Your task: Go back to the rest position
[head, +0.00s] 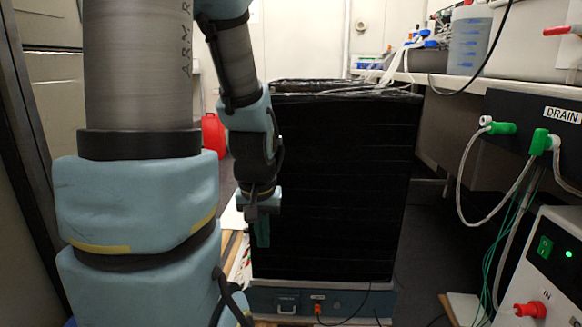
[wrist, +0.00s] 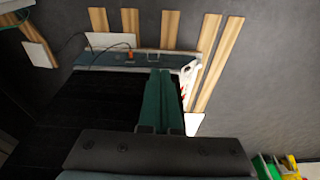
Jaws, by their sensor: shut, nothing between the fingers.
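My gripper (head: 262,232) hangs pointing down in the head view, in front of the left part of a tall black-covered box (head: 340,185). In the wrist view, my gripper's two green fingers (wrist: 160,100) lie side by side, closed together, with nothing seen between them. The black box also shows in the wrist view (wrist: 90,105), left of and behind the fingers. Whether the fingers touch the box cannot be told. A blue-grey base unit (head: 345,300) with a handle and an orange plug sits under the box.
Wooden slats (wrist: 212,65) lie on the dark floor. A bench (head: 470,80) with a blue-marked beaker stands at the right, above a DRAIN panel (head: 530,112) with hoses. A white device (head: 545,265) stands at the lower right. A red container (head: 213,135) stands behind my arm.

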